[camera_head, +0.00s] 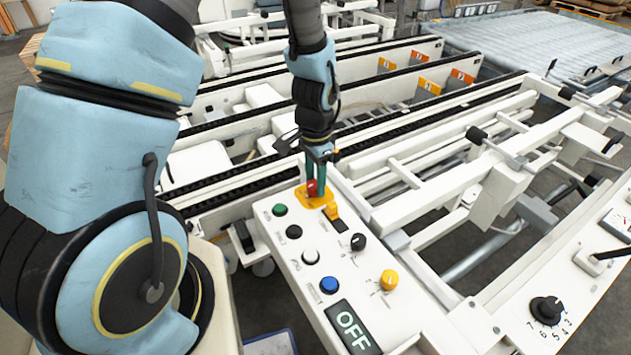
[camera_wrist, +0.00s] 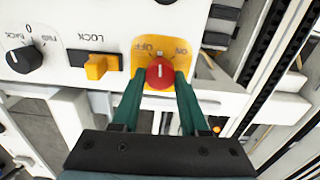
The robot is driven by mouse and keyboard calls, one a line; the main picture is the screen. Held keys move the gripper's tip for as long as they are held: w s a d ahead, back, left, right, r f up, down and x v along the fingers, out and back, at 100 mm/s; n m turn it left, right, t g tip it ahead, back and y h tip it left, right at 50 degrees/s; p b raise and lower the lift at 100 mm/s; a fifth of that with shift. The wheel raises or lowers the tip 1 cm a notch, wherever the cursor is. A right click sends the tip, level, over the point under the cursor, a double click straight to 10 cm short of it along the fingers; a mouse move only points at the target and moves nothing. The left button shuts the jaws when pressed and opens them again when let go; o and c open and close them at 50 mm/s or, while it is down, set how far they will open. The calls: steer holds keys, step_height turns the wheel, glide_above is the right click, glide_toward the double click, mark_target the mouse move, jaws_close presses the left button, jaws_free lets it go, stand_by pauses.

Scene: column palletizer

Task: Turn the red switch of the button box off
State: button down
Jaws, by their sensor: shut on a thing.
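The button box (camera_head: 297,258) is a white panel in the middle of the head view. Its red switch (camera_wrist: 160,72) is a round knob on a yellow plate (camera_wrist: 178,52) marked OFF and ON. It also shows at the box's far end in the head view (camera_head: 312,187). My gripper (camera_wrist: 160,80) is at the red switch, with one green finger on each side of the knob, shut on it. The white line on the knob points roughly up in the wrist view, between the OFF and ON marks.
On the box are a yellow LOCK slider (camera_wrist: 96,66), a black BACK/FWD knob (camera_wrist: 24,56), a yellow knob (camera_head: 389,280) and green, black, white and blue buttons. White conveyor rails (camera_head: 400,95) lie behind. Another panel with a numbered black knob (camera_head: 546,310) is at right.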

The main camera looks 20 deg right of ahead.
mark_target(315, 183)
steer(key=n, duration=0.3)
steer(key=shift+w+n, duration=0.1)
steer(key=shift+n, duration=2.1)
steer(key=shift+c, duration=2.1)
jaws_free()
step_height(315, 183, up, 11)
steer(key=b, duration=0.1)
steer(key=shift+b, duration=0.3)
